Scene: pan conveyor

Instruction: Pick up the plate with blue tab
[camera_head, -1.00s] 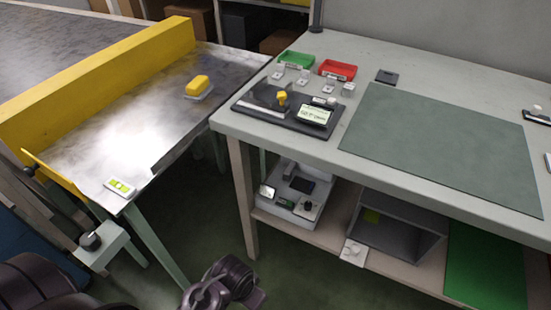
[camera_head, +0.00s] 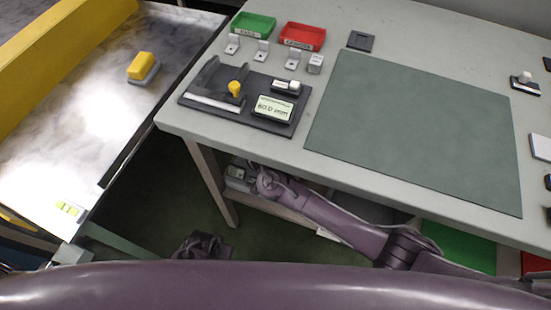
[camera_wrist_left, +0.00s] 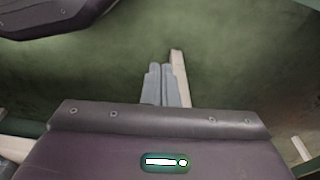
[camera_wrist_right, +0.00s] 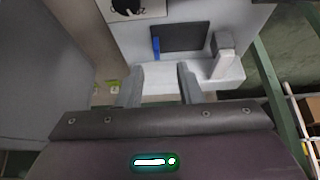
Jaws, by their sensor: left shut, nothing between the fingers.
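A dark flat plate (camera_wrist_right: 180,37) with a blue tab (camera_wrist_right: 155,48) on its left edge lies in a pale tray (camera_wrist_right: 130,50) in the right wrist view. My right gripper (camera_wrist_right: 160,88) is open, its two fingers apart, in front of the plate with nothing between them. In the head view my right arm reaches under the workbench's front edge, and the plate cannot be made out there. My left gripper (camera_wrist_left: 162,85) is shut and empty above the green floor, away from the plate.
The workbench (camera_head: 330,42) overhangs the tray. A white and grey block (camera_wrist_right: 222,58) sits right of the plate. A table leg (camera_head: 212,180) stands left of my right arm. On the bench are a green bin (camera_head: 254,24), a red bin (camera_head: 302,36) and a green mat (camera_head: 415,130).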

